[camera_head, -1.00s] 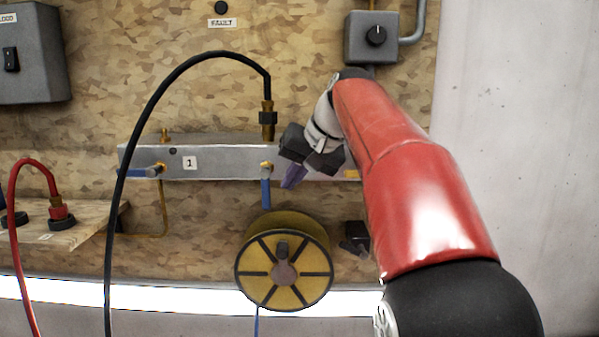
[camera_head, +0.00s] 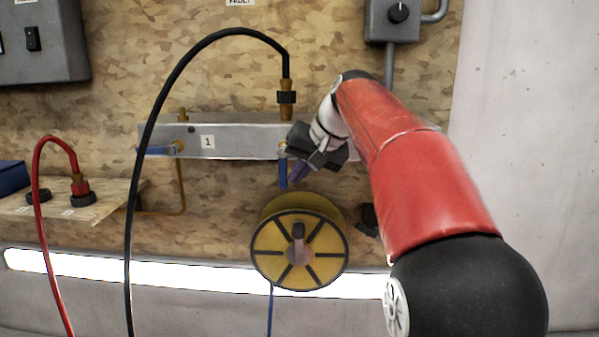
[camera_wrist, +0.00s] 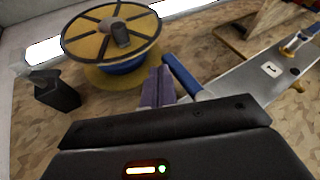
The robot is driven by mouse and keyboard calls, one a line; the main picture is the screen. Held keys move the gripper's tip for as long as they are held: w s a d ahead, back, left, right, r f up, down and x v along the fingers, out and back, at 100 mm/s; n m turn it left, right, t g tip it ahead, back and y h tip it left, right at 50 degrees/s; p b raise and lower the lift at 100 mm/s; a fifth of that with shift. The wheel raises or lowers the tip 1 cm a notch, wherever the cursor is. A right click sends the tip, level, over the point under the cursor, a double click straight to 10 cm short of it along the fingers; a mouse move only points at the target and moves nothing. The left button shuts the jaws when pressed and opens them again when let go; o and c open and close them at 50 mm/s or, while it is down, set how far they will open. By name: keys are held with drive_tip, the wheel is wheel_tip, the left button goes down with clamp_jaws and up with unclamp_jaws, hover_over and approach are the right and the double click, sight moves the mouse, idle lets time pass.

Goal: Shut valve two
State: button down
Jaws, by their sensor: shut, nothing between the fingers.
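A grey metal manifold bar (camera_head: 235,142) is on the wall, with a label "1" (camera_head: 208,142) near its left valve. That valve's blue lever (camera_head: 155,150) lies along the bar. A second blue lever (camera_head: 283,172) hangs down from the bar, below the black hose's fitting. No number shows beside it; my gripper hides that part of the bar. My gripper (camera_head: 298,174) is shut and empty, its purple fingers just right of the hanging lever. In the wrist view the fingers (camera_wrist: 158,88) are beside this lever (camera_wrist: 187,77); I cannot tell whether they touch.
A yellow cable reel (camera_head: 270,253) sticks out just below the hanging lever and my fingers. A black hose (camera_head: 140,190) arches over the manifold. A wooden shelf (camera_head: 105,207) with a red hose (camera_head: 40,160) is at left. A grey knob box (camera_head: 392,20) is above my arm.

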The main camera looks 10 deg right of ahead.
sight(281, 181)
drive_tip(key=shift+w+a+f, duration=0.1)
drive_tip(key=shift+a+f, duration=0.15)
drive_tip(key=shift+a, duration=0.05)
idle(0.5)
drive_tip(key=y+b, duration=0.1)
drive_tip(key=a+f+t+y+b, duration=0.1)
drive_tip(key=shift+w+a+f+m+y+b, duration=0.1)
drive_tip(key=shift+w+a+m+y+b, duration=0.1)
drive_tip(key=shift+m+y+b, duration=0.15)
drive_tip(key=y+b, duration=0.1)
drive_tip(key=b, duration=0.1)
drive_tip(key=a+t+y+b, duration=0.1)
drive_tip(key=b, duration=0.1)
drive_tip(key=shift+w+a+f+m+t+y, duration=0.1)
drive_tip(key=shift+w+a+m+t+y, duration=0.15)
drive_tip(key=shift+m+t+y, duration=0.1)
drive_tip(key=shift+w+a+r+m+t+y+b, duration=0.2)
drive_tip(key=shift+a+r+t+y+b, duration=0.3)
drive_tip(key=shift+b, duration=0.55)
drive_tip(key=shift+w+a+r+m+t+y+b, duration=0.1)
drive_tip(key=shift+a+m+t+y+b, duration=0.2)
drive_tip(key=shift+y+b, duration=0.6)
drive_tip(key=shift+w+a+r+m+t+y+b, duration=0.1)
drive_tip(key=shift+a+r+t+y+b, duration=0.3)
drive_tip(key=shift+b, duration=0.8)
drive_tip(key=shift+w+a, duration=0.1)
drive_tip(key=shift+a, duration=0.2)
drive_tip(key=shift+d, duration=0.1)
